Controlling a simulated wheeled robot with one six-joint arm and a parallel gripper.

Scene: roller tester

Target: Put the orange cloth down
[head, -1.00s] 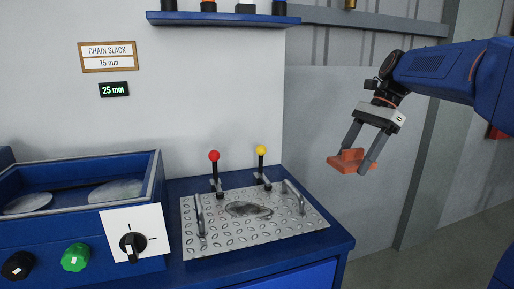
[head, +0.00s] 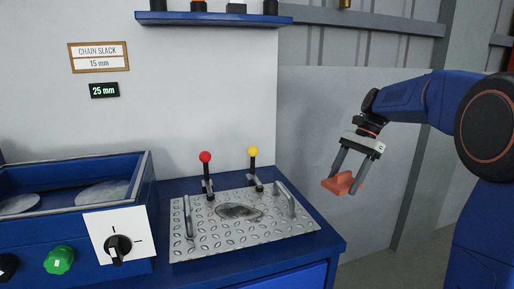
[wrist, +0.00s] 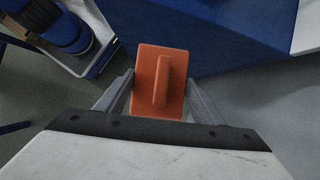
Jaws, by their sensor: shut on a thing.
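My gripper (head: 346,178) is shut on an orange thing (head: 337,184), held in the air to the right of the blue bench. In the wrist view the orange thing (wrist: 146,84) looks like a flat rounded plate with a raised ridge (wrist: 160,81) along its middle. It sits between the two grey fingers (wrist: 160,97). From its look I cannot tell that it is cloth. No surface touches it from below.
The blue bench (head: 330,243) carries a checker-plate cover (head: 272,228) with two handles, a dark smear, and red (head: 205,157) and yellow (head: 253,152) knobbed levers behind. A blue roller bay (head: 145,165) stands left. A shelf (head: 215,19) hangs above.

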